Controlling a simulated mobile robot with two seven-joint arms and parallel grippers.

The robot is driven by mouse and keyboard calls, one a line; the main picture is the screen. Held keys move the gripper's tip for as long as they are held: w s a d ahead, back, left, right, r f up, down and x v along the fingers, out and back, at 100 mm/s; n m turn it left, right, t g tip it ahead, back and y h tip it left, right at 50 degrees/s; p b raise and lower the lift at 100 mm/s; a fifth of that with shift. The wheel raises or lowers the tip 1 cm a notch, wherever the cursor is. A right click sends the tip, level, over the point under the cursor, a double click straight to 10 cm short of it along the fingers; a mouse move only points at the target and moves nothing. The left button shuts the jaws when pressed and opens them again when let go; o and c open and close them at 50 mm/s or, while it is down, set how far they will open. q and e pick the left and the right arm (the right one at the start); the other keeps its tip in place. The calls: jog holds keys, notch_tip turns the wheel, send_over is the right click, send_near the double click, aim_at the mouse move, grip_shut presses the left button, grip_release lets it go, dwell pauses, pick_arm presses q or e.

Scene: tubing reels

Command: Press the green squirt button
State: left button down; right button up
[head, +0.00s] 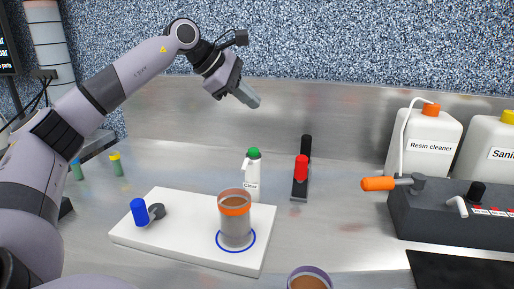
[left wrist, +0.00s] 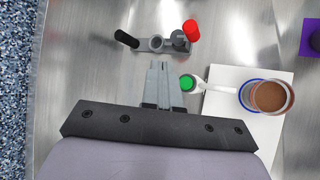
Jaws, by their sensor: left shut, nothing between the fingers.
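The green squirt button (head: 253,151) is the domed top of a white bottle (head: 252,180) labelled "Clear", standing upright behind the white board. My left gripper (head: 252,99) is shut and empty, raised in the air above and behind the bottle. In the left wrist view the shut fingertips (left wrist: 159,66) show beside the green button (left wrist: 187,82), which lies just to their right in the picture. Seen from the head, they are clearly apart in height. My right gripper does not show in either view.
A white board (head: 180,240) holds an orange-banded cup (head: 235,222) on a blue ring and a blue-handled tool (head: 140,212). A red-and-black device (head: 300,178) stands right of the bottle. A dark machine with an orange handle (head: 378,184) and a resin cleaner jug (head: 424,140) are at right.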

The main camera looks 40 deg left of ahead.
pick_arm(q)
jog(key=shift+s, duration=0.1)
jog(key=shift+f, duration=0.1)
jog(key=b, duration=0.7)
send_over(250, 150)
notch_tip(250, 150, down, 8)
jog(key=shift+f, duration=0.35)
dwell(0.5)
dwell(0.8)
